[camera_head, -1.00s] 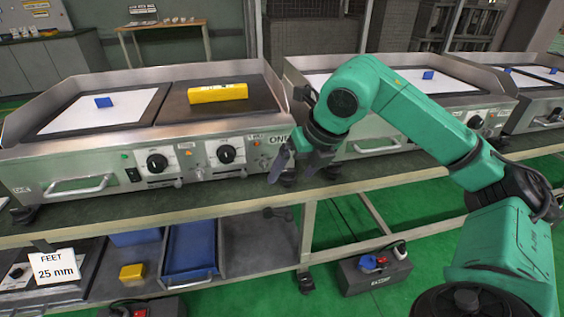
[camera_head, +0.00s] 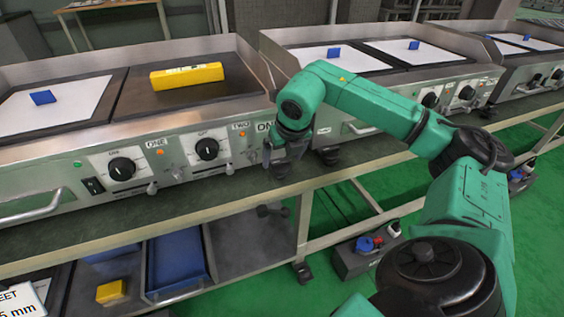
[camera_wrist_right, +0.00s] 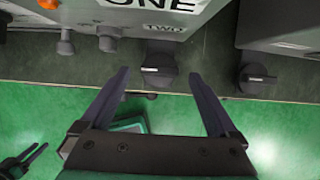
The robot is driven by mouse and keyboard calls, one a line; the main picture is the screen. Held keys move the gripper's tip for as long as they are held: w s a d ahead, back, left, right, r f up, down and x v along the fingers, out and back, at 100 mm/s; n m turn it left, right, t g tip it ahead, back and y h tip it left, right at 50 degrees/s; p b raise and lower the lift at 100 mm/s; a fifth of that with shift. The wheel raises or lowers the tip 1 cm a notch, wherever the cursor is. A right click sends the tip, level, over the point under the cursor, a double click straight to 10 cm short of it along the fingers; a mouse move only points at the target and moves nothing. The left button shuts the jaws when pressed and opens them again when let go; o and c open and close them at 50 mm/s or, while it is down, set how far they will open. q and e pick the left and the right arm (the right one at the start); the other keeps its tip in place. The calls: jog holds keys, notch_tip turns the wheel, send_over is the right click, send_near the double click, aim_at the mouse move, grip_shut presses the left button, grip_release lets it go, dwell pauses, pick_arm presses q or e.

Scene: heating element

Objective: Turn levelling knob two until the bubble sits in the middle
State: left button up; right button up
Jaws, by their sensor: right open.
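The yellow spirit level (camera_head: 187,76) lies on the dark right half of griddle one's top (camera_head: 135,97); its bubble is too small to read. In the right wrist view, a black levelling foot knob (camera_wrist_right: 160,66) stands under the griddle's front corner, just below the small TWO label (camera_wrist_right: 164,29). My right gripper (camera_wrist_right: 160,74) is open and empty, its fingertips on either side of that knob in the picture. I cannot tell whether they touch it. In the head view my right gripper (camera_head: 283,160) is at the griddle's front right corner and hides the knob.
A second griddle (camera_head: 385,100) stands close on the right; its black foot (camera_wrist_right: 256,78) is near my right finger. Control dials (camera_head: 207,148) and small valves line griddle one's front. A lower shelf holds a blue tray (camera_head: 178,262) and yellow block (camera_head: 111,291).

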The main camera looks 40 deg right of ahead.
jog(key=shift+w+d+f, duration=0.1)
jog(key=shift+w+f, duration=0.1)
jog(key=shift+f, duration=0.35)
pick_arm(q)
jog(key=shift+r, duration=0.3)
pick_arm(e)
jog(key=c, duration=1.4)
